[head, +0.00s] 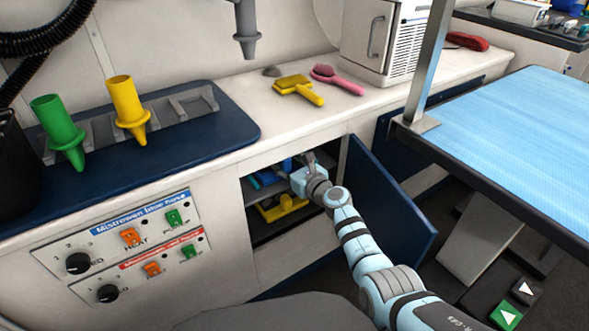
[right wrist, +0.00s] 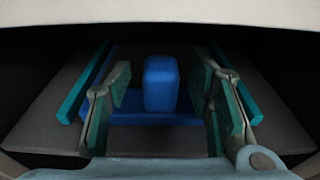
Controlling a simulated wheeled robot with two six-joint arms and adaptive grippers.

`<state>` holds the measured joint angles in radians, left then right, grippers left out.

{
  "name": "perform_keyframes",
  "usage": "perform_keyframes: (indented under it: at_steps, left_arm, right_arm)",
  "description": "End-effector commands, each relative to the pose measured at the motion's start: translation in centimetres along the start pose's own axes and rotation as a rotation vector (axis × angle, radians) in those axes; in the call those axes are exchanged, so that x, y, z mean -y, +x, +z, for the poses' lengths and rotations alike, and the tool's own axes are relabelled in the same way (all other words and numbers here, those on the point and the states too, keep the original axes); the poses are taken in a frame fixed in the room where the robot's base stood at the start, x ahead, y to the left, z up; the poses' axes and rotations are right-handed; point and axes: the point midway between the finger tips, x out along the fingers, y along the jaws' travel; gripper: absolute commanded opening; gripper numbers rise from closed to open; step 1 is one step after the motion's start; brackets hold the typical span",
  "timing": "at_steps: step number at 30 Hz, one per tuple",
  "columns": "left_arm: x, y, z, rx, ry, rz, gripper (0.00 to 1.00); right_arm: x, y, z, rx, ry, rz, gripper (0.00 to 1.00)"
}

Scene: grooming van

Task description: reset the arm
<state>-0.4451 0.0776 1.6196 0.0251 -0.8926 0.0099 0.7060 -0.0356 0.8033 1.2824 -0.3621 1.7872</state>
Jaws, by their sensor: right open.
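My right arm reaches into an open cabinet (head: 262,218) under the counter in the head view. Its gripper (head: 308,160) is at the upper part of the opening, by a blue item (head: 266,179) on the upper shelf. In the right wrist view the gripper (right wrist: 162,95) is open, with its fingers apart on either side of an upright blue block (right wrist: 161,82) that rises from a flat blue base. Gaps show between the block and both fingers. My left gripper is in neither view.
The cabinet's blue door (head: 388,200) stands open right beside my right arm. A yellow item (head: 280,208) lies on the lower shelf. A yellow brush (head: 298,88) and pink brush (head: 336,78) lie on the counter. The blue-topped table (head: 515,130) is at right.

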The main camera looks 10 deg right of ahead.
Motion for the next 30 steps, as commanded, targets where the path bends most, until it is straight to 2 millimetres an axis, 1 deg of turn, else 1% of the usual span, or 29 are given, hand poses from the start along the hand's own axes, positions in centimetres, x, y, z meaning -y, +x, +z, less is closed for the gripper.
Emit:
perform_keyframes:
  at_steps: [2,5,12,15,18,20,23,25,26,29,30]
  left_arm:
    - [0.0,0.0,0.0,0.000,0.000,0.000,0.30]
    - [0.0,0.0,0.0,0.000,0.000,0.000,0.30]
    - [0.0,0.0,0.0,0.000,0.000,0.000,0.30]
    - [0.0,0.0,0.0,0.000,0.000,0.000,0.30]
    - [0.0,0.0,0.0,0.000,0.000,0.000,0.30]
    - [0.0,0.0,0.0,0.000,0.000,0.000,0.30]
    - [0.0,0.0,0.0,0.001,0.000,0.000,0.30]
    - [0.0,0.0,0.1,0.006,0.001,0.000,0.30]
    - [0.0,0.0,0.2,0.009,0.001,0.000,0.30]
    - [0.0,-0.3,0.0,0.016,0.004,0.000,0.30]
    - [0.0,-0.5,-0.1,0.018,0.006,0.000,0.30]
  right_arm:
    - [0.0,-0.9,-0.1,0.001,-0.003,0.000,0.48]
    - [0.0,-2.9,-0.2,-0.001,-0.004,-0.003,0.48]
    - [0.0,-9.0,-0.2,-0.006,-0.003,-0.004,0.48]
    - [0.0,-10.7,-0.2,-0.006,-0.001,-0.004,0.48]
    - [0.0,-11.4,-0.1,-0.004,-0.001,-0.004,0.48]
    - [0.0,-11.5,-0.1,-0.004,0.000,-0.003,0.48]
    - [-0.1,-11.5,-0.1,-0.005,-0.060,-0.002,0.48]
    - [-0.2,-11.5,-0.5,-0.021,-0.224,0.008,0.48]
    - [-0.3,-11.5,-0.8,-0.036,-0.342,0.014,0.48]
    - [-0.1,-11.9,-2.4,-0.120,-0.934,0.058,0.48]
    - [0.0,-12.6,-4.5,-0.182,-1.228,0.108,0.48]
